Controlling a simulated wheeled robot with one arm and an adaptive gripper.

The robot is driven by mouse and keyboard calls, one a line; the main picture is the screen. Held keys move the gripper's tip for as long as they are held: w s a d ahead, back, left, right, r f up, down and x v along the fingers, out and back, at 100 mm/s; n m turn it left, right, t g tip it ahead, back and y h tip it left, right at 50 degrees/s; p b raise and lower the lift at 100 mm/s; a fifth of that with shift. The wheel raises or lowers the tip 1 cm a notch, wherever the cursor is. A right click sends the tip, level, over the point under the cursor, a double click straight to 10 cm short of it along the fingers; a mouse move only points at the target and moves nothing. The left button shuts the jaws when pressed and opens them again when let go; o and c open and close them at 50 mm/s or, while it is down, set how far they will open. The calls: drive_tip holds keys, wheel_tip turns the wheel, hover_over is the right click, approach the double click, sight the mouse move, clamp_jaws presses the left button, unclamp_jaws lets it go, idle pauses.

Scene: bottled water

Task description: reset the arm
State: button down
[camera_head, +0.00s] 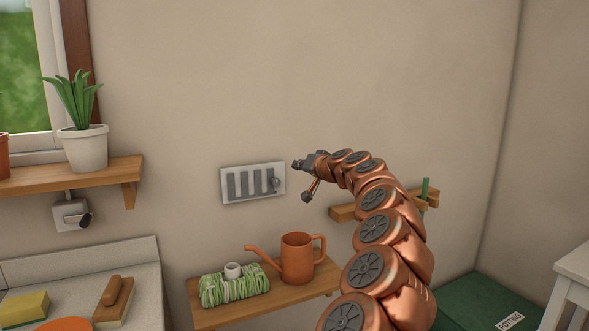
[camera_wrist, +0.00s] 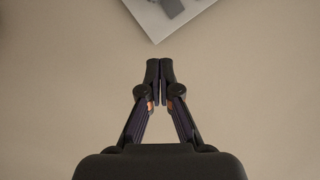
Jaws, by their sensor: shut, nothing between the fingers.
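My arm, a chain of copper-coloured links, reaches up and bends left in the head view. My gripper (camera_head: 301,181) is at its end, in front of the wall and just right of a grey wall panel with dark slots (camera_head: 253,182). In the wrist view my gripper (camera_wrist: 160,70) is shut, its two fingertips together with nothing between them. Only a corner of the panel (camera_wrist: 166,14) shows there, at the top beyond the fingertips. I cannot tell how far the fingertips are from the wall.
Below are a wooden shelf (camera_head: 212,315) with an orange watering can (camera_head: 297,259) and green twine (camera_head: 235,286). A small wooden rack (camera_head: 345,213) is behind my arm. A potted plant (camera_head: 84,146) stands left on another shelf. A white table (camera_head: 574,277) is at right. The upper wall is bare.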

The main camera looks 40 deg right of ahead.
drive_tip(key=shift+b+v, duration=0.3)
drive_tip(key=shift+v, duration=1.45)
drive_tip(key=shift+a, duration=0.15)
drive_tip(key=w+a+r+n+y, duration=0.1)
drive_tip(key=w+a+y, duration=0.1)
drive_tip(key=a, duration=0.4)
drive_tip(key=w+a+r+n+y, duration=0.1)
drive_tip(key=a+n+y, duration=0.1)
drive_tip(key=a, duration=0.4)
drive_tip(key=s+a+f+n+g+y+p, duration=0.1)
drive_tip(key=s+a+f+n+g+y, duration=0.15)
drive_tip(key=a, duration=1.25)
drive_tip(key=s+a+f+n+g+y+p, duration=0.1)
drive_tip(key=s+a+n+g+y+p, duration=0.2)
drive_tip(key=a, duration=1.2)
drive_tip(key=s+a+f+n+g+h, duration=0.1)
drive_tip(key=s+a+f+g, duration=0.2)
drive_tip(key=s+a+f, duration=0.35)
drive_tip(key=s+a+f+n+g+h, duration=0.1)
drive_tip(key=s+a+f+g+h, duration=0.2)
drive_tip(key=s, duration=0.6)
drive_tip(key=s+d+f+g+h+p, duration=0.1)
drive_tip(key=s+f, duration=0.4)
drive_tip(key=s, duration=0.6)
drive_tip(key=s+d+f+m+g+h+p, duration=0.1)
drive_tip(key=s+f+g, duration=0.3)
drive_tip(key=s, duration=0.7)
drive_tip(key=shift+d+f+g, duration=0.35)
drive_tip(key=shift+d+g, duration=0.1)
drive_tip(key=shift+d, duration=0.4)
